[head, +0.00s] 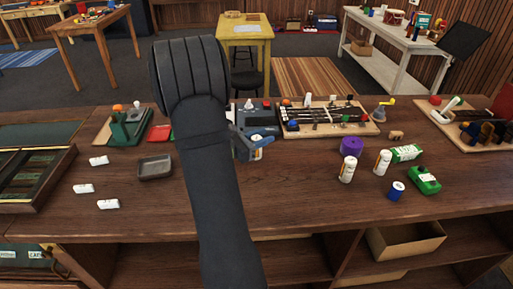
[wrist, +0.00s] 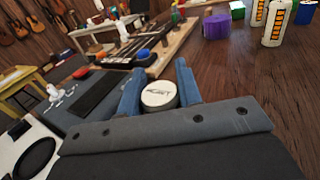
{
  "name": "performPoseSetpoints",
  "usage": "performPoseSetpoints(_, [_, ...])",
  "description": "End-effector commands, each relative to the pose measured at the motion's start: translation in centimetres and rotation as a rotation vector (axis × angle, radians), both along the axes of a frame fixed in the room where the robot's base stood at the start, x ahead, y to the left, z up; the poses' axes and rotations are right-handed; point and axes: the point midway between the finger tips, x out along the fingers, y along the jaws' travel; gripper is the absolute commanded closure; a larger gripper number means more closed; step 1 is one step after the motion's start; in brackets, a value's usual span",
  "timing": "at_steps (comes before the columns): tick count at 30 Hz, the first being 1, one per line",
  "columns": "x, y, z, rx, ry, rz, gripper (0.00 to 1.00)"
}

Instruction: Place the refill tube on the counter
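My gripper (head: 257,147) is over the dark wooden counter (head: 300,210), just left of its middle. Its two blue fingers (wrist: 162,92) close on both sides of a white round-ended tube (wrist: 159,96) with dark lettering, seen end-on in the wrist view. In the head view a small white and orange part of this refill tube (head: 258,153) shows at the fingers; the rest is hidden. I cannot tell whether it touches the counter. Two similar white tubes with orange labels stand upright on the right, one nearer (head: 346,170) and one farther (head: 383,163).
A fretboard on a wooden board (head: 330,118) lies behind. A grey tray (head: 155,168) is left. The counter's front middle is clear.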

Motion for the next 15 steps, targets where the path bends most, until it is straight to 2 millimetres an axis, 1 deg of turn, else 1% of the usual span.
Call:
performPoseSetpoints(1, [0.0, 0.01, 0.0, 0.0, 0.0, 0.0, 0.83])
performPoseSetpoints(2, [0.0, 0.01, 0.0, 0.0, 0.0, 0.0, 0.89])
performPoseSetpoints(4, [0.0, 0.01, 0.01, 0.0, 0.0, 0.0, 0.91])
performPoseSetpoints(5, [0.0, 0.01, 0.01, 0.0, 0.0, 0.0, 0.94])
performPoseSetpoints(11, [-0.01, 0.02, 0.1, 0.0, -0.001, 0.0, 0.94])
performPoseSetpoints(15, [0.0, 0.02, 0.68, 0.001, -0.002, 0.0, 0.94])
